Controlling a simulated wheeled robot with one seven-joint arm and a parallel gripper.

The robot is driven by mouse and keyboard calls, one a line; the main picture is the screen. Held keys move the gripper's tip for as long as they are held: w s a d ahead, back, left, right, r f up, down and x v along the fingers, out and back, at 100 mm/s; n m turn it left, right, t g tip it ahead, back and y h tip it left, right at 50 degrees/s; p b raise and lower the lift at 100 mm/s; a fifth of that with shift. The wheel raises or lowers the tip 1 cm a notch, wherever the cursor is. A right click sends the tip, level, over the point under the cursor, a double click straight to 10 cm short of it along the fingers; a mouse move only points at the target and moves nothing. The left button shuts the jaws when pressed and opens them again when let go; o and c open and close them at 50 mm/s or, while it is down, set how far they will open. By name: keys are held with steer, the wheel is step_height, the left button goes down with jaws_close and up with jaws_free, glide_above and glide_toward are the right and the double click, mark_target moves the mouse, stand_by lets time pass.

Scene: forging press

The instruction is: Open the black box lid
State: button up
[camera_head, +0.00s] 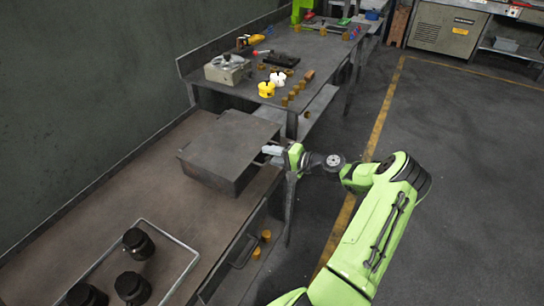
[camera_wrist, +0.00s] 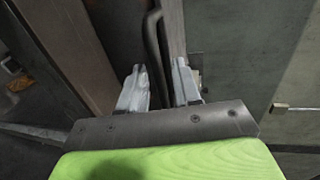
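The black box (camera_head: 228,145) sits on the brown-topped bench and its lid looks shut in the head view. My gripper (camera_head: 272,151) is at the right edge of the box, about level with the lid. In the wrist view my gripper (camera_wrist: 158,88) has its two pale fingers apart. A dark bar-shaped handle (camera_wrist: 153,38) runs down between them, beside a grey panel that looks like part of the box. I see a gap between the fingers, and I cannot tell whether either one touches the handle. In the head view the handle is not clear.
Several dark round jars (camera_head: 138,243) stand by a wire frame (camera_head: 186,262) at the bench's near end. A grey table (camera_head: 290,52) with yellow parts and tools is behind the box. Open floor (camera_head: 455,140) lies to the right.

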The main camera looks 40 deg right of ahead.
jaws_close()
stand_by(0.3)
